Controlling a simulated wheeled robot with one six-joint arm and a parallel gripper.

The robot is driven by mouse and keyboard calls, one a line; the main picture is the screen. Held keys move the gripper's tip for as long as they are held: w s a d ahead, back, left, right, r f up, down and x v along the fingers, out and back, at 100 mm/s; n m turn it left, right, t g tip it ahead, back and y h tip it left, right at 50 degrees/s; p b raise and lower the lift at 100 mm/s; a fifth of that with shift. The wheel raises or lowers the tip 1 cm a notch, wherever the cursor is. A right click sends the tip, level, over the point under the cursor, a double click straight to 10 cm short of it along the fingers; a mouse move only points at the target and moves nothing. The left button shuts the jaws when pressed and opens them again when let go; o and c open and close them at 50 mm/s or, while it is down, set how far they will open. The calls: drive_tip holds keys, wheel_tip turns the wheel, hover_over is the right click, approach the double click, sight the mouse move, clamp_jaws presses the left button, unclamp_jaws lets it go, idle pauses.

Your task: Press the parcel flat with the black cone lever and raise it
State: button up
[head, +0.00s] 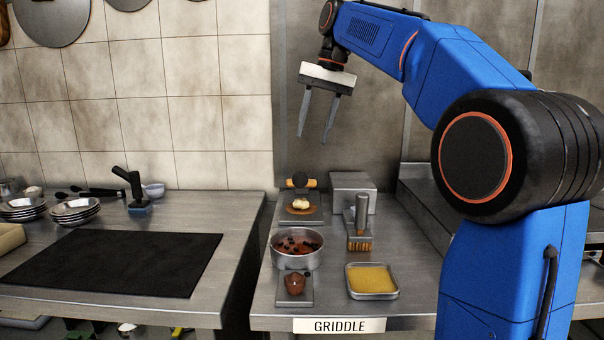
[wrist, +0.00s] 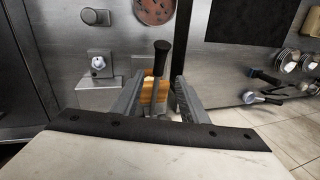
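A press (head: 313,212) stands at the back of the right counter. Its grey plate bears a brown disc with a pale, rounded parcel (head: 300,203) on it. Behind the parcel are an orange roller-like part and a dark knob, the end of the black cone lever (head: 300,180). In the wrist view the lever (wrist: 161,55) points up the picture, between the fingers, above the orange part. The parcel is mostly hidden there. My gripper (head: 313,138) is open and empty, above and apart from the press. Its two fingers also show in the wrist view (wrist: 156,88).
A grey box (head: 352,192) and a brush-like tool (head: 360,228) stand right of the press. A pot (head: 297,254), a yellow-filled tray (head: 372,281) and a plate with a brown lump (head: 295,289) are in front. The left counter holds a black mat (head: 115,262) and dishes (head: 75,210).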

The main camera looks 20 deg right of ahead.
sight(302, 176)
drive_tip(key=x, duration=1.2)
clamp_jaws()
drive_tip(key=shift+s+f, duration=0.15)
drive_tip(key=shift+f, duration=0.2)
drive_tip(key=shift+s+a+f+n+t+h, duration=0.1)
drive_tip(key=shift+s+f+t+h, duration=0.15)
drive_tip(key=shift+f+t, duration=0.8)
drive_tip(key=shift+s+a+f+n+t+h, duration=0.15)
drive_tip(key=shift+s+f+t, duration=0.1)
drive_tip(key=shift+f, duration=1.5)
drive_tip(key=shift+s+a+f+n+t+h, duration=0.1)
drive_tip(key=shift+s+f+t+h, duration=0.15)
drive_tip(key=shift+f+t, duration=0.75)
